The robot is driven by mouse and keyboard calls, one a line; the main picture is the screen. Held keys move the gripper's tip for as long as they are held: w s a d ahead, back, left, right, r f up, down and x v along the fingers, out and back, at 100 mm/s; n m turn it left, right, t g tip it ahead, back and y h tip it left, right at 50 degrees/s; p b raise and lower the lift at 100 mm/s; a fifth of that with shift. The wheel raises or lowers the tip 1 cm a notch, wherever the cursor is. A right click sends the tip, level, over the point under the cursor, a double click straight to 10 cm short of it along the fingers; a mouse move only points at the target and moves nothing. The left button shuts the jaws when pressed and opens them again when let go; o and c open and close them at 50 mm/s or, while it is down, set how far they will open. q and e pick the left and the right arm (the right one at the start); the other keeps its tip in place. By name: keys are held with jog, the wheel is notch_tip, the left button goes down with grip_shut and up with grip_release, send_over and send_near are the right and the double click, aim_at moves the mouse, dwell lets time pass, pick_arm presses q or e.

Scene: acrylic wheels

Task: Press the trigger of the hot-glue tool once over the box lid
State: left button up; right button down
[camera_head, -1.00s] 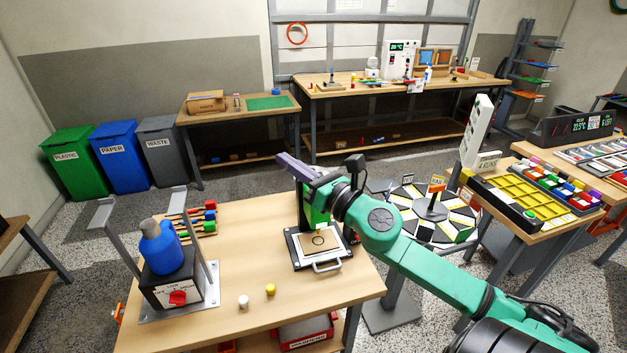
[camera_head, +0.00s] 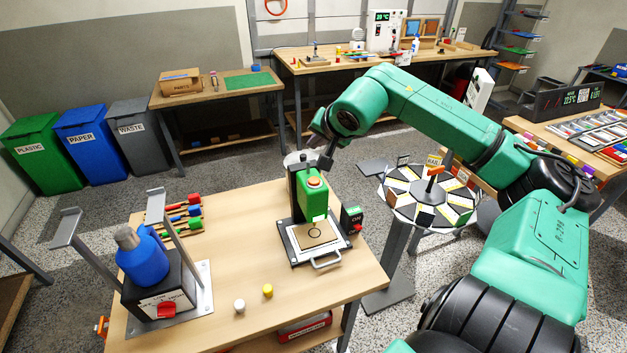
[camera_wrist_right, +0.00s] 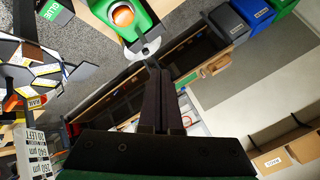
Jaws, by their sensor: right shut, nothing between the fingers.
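The green hot-glue tool (camera_head: 311,204) stands upright on its stand on the wooden table, with an orange trigger button (camera_head: 314,182) on top. The box lid (camera_head: 314,234), a tan plate marked with a dark ring, lies on the base below its nozzle. My right gripper (camera_head: 327,161) is shut and empty, just above and behind the button; contact is not visible. In the right wrist view, the shut fingers (camera_wrist_right: 160,73) are apart in the picture from the orange button (camera_wrist_right: 123,15), which is at upper left. My left gripper is not in view.
A small box with a red button (camera_head: 352,218) stands right of the tool. A blue bottle (camera_head: 143,259) sits in a metal frame at left. White (camera_head: 239,306) and yellow (camera_head: 267,290) caps lie in front. A round turntable (camera_head: 402,203) stands right of the table.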

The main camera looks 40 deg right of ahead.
aim_at(315, 183)
notch_tip(315, 183, down, 8)
jog(key=b, duration=0.5)
jog(key=shift+s+r, duration=0.15)
jog(key=shift+f, duration=0.25)
jog(key=shift+r, duration=0.1)
jog(key=shift+a, duration=0.1)
dwell(1.1)
jog(key=shift+f+b, duration=0.4)
jog(key=shift+b, duration=0.4)
jog(key=shift+f+b, duration=0.65)
jog(key=shift+b, duration=0.1)
dwell(0.6)
jog(key=shift+r+p, duration=0.45)
jog(key=shift+r, duration=0.6)
